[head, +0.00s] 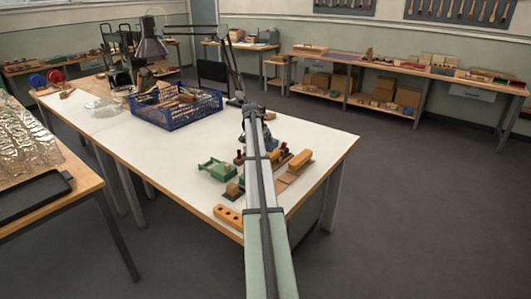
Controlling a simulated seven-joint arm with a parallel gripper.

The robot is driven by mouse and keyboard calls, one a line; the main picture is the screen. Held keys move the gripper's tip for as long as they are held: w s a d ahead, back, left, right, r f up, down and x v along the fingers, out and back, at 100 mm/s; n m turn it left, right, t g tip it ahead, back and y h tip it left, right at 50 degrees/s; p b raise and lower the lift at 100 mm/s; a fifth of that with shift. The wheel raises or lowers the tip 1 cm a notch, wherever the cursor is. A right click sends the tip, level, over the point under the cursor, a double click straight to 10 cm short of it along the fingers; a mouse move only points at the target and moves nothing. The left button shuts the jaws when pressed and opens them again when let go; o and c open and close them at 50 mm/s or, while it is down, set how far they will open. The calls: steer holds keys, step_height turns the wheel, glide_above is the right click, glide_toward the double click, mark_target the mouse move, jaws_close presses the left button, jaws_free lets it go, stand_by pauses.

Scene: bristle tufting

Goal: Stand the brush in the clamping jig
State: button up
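A green clamp-like fixture (216,170), which looks like the clamping jig, sits on the white bench top left of my arm. I cannot pick out the brush for certain. An orange-yellow wooden piece (300,160) lies right of my arm and may be its body. My arm reaches forward over the bench and bends down at its far end. My gripper is hidden behind my arm or too small to make out, so I cannot see its fingers or whether it holds anything.
An orange block with holes (227,215) lies at the bench's near edge. A small wooden block (233,190) and dark red pieces (240,158) lie close to my arm. A blue crate (178,111) of wooden parts and a desk lamp (150,42) stand farther back. The bench's front left is clear.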

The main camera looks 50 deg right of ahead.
steer(key=shift+v, duration=1.8)
